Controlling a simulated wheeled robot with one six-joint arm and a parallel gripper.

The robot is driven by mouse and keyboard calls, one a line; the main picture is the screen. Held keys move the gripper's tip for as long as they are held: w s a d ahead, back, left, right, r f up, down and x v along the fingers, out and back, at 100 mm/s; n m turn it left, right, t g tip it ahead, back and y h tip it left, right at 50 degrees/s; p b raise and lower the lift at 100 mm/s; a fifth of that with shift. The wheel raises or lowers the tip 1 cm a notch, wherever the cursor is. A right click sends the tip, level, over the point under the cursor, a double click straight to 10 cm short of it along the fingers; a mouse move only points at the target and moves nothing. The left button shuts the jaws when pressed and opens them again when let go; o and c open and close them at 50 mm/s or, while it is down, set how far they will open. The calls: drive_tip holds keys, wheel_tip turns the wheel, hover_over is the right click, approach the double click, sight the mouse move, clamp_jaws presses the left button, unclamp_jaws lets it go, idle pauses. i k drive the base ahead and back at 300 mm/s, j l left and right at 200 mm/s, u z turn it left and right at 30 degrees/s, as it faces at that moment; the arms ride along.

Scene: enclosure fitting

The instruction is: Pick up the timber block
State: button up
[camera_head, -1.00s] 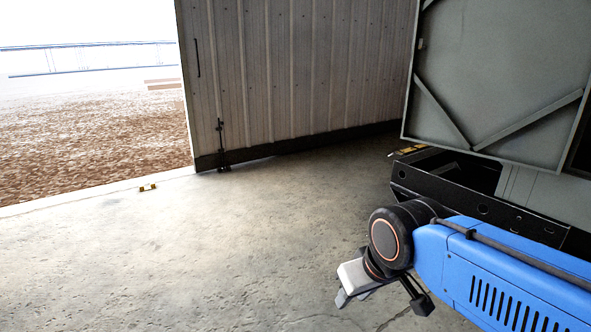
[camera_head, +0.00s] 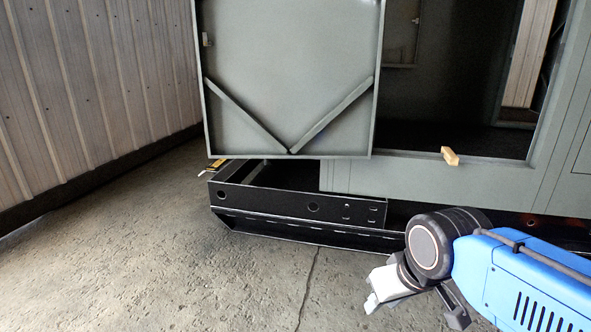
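A small tan timber block (camera_head: 450,156) rests on the lower sill of the grey enclosure's opening, right of centre, with one end towards me. My gripper (camera_head: 414,302) is below it and to its left in the picture, in front of the enclosure and apart from the block.
The grey enclosure (camera_head: 350,178) stands on a black base frame (camera_head: 290,205). Its door panel (camera_head: 290,70) hangs open left of the opening. A small yellow item (camera_head: 217,166) lies by the frame's left end. Concrete floor (camera_head: 200,270) is clear at left.

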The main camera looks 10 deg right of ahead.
sight(449, 157)
drive_tip(key=i+l+z, duration=0.1)
drive_tip(key=i+z, duration=0.65)
drive_tip(key=z, duration=0.2)
drive_tip(key=i+j+z, duration=0.2)
drive_tip(key=i+z, duration=0.25)
drive_tip(key=k, duration=0.05)
